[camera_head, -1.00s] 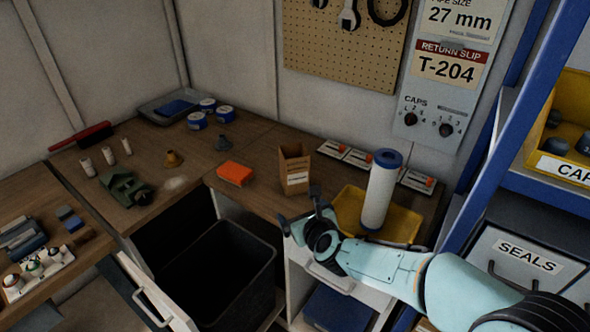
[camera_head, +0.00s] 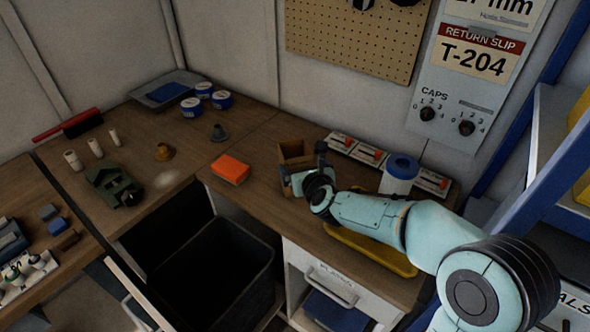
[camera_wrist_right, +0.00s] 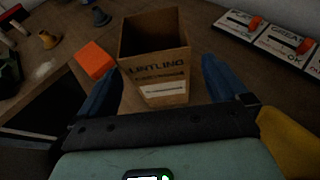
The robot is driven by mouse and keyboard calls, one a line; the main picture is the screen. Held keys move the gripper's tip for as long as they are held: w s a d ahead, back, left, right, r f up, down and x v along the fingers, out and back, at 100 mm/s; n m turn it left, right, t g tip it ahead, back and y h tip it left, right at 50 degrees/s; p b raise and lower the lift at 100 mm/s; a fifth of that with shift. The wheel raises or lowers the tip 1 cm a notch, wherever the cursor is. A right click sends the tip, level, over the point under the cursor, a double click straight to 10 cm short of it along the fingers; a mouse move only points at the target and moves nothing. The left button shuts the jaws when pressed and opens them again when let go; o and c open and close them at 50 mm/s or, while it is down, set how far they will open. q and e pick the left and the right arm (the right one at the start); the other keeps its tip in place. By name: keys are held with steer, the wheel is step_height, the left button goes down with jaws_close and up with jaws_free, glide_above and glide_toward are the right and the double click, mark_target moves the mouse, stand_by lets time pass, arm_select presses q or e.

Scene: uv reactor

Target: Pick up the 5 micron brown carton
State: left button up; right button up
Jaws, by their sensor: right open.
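The open-topped brown carton (camera_head: 296,150) stands upright on the wooden bench. In the right wrist view, the carton (camera_wrist_right: 155,50) shows dark printing and a white label, too small to read as a micron size. My right gripper (camera_head: 302,167) is open at the carton's near side, its arm coming in from the right. In the right wrist view, the right gripper's blue fingers (camera_wrist_right: 163,90) stand apart, left and right of the carton's lower part. I cannot tell whether they touch it. In the head view the gripper hides the carton's lower front. My left gripper is not in view.
A white filter cartridge with a blue cap (camera_head: 402,172) stands right of the carton, partly behind my arm, by a yellow tray (camera_head: 372,252). An orange block (camera_head: 230,168) lies left. Switch cards (camera_head: 357,150) lie behind. A dark bin (camera_head: 215,265) sits below the bench edge.

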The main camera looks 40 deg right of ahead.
mark_target(292, 155)
steer(key=shift+x, duration=0.8)
steer(key=shift+w+d+f+p, duration=0.1)
steer(key=shift+w+d+p, duration=0.05)
steer(key=shift+w+p, duration=0.35)
steer(key=p+x, duration=0.1)
steer(key=x, duration=0.3)
steer(key=shift+w, duration=0.15)
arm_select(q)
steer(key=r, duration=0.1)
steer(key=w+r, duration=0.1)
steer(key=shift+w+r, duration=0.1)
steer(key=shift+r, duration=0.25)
arm_select(e)
steer(key=c, duration=0.8)
